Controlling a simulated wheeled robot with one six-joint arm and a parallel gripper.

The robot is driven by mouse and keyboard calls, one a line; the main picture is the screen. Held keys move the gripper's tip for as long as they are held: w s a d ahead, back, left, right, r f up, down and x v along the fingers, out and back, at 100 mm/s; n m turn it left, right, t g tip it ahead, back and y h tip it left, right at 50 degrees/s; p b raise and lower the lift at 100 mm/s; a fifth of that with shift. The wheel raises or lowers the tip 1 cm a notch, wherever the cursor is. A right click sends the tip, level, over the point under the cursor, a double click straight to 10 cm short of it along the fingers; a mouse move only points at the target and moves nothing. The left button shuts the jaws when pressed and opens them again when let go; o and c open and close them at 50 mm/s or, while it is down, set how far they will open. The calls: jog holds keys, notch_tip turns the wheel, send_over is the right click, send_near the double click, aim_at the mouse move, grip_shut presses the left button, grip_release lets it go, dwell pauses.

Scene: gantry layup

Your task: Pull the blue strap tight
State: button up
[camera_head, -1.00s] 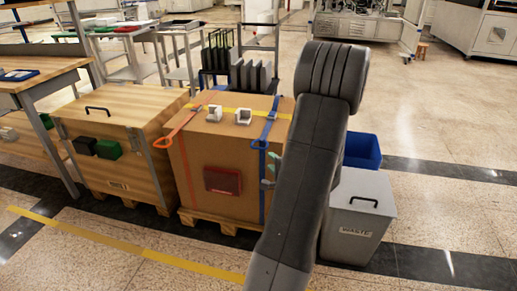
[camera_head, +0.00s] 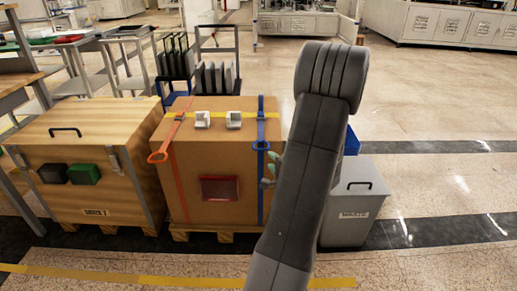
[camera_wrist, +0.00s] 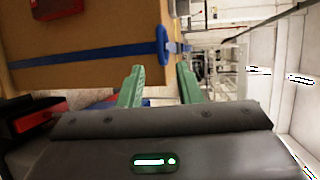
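The blue strap (camera_head: 261,190) runs over the top and down the front of a cardboard box (camera_head: 212,160), near its right edge. Its blue pull loop (camera_head: 261,145) sits at the upper front edge. In the wrist view the strap (camera_wrist: 90,54) crosses the box sideways, and its loop (camera_wrist: 163,46) lies ahead of my fingers. My gripper (camera_wrist: 160,78) is open, its two green fingers apart with nothing between them. In the head view my gripper (camera_head: 270,171) is just right of the strap, partly hidden by my arm.
An orange strap (camera_head: 179,190) is on the box's left, with a yellow band and two white blocks on top. A wooden crate (camera_head: 130,125) stands left. A grey waste bin (camera_head: 345,230) and blue bin (camera_head: 352,140) stand right. Floor in front is open.

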jog(key=x, duration=1.3)
jog(key=shift+b, duration=0.45)
jog(key=shift+w+f, duration=0.1)
jog(key=shift+f, duration=0.05)
jog(key=c, duration=0.6)
grip_shut()
